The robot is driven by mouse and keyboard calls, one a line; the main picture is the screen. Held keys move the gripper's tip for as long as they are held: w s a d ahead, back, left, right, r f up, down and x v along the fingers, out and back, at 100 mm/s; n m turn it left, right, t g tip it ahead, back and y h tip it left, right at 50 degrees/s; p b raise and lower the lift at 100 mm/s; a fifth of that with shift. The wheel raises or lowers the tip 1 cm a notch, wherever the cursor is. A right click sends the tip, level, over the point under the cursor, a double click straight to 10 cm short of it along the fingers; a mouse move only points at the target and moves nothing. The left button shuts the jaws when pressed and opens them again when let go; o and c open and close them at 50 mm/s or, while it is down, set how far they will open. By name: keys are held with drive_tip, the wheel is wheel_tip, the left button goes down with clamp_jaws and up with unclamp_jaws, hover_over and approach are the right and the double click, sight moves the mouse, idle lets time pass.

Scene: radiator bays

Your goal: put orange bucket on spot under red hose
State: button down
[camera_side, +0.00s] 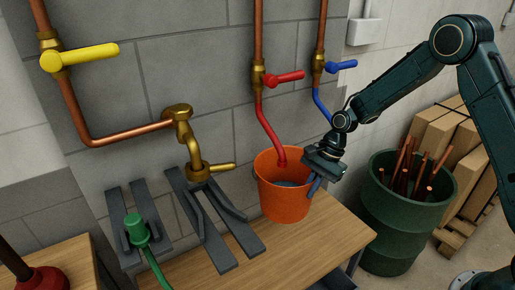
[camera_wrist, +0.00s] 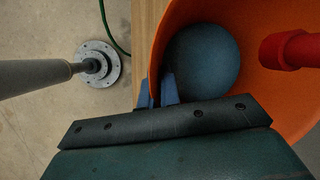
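The orange bucket (camera_side: 284,203) is upright at the bench by the wall. I cannot tell if its base touches the wood. A round blue-grey surface (camera_wrist: 202,62) shows inside it. The red hose (camera_side: 266,125) hangs from the pipe with the red valve, and its lower end is over or just inside the bucket mouth. The hose end also shows in the wrist view (camera_wrist: 293,50). My gripper (camera_side: 313,184) is at the bucket's right rim. In the wrist view its blue fingers (camera_wrist: 158,92) are close together, one on each side of the orange wall.
The wooden bench (camera_side: 320,240) holds dark rail racks (camera_side: 215,215) left of the bucket, and a green nozzle (camera_side: 137,228). A blue hose (camera_side: 321,103) hangs behind my wrist. A green barrel (camera_side: 405,220) with copper pipes stands right of the bench.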

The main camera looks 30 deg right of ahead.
drive_tip(key=shift+a+r, duration=0.25)
drive_tip(key=shift+a, duration=0.8)
wheel_tip(320, 180, down, 16)
drive_tip(key=shift+w+f, duration=0.1)
drive_tip(key=shift+f, duration=0.1)
drive_tip(key=shift+f, duration=1.95)
drive_tip(key=c, duration=1.6)
unclamp_jaws()
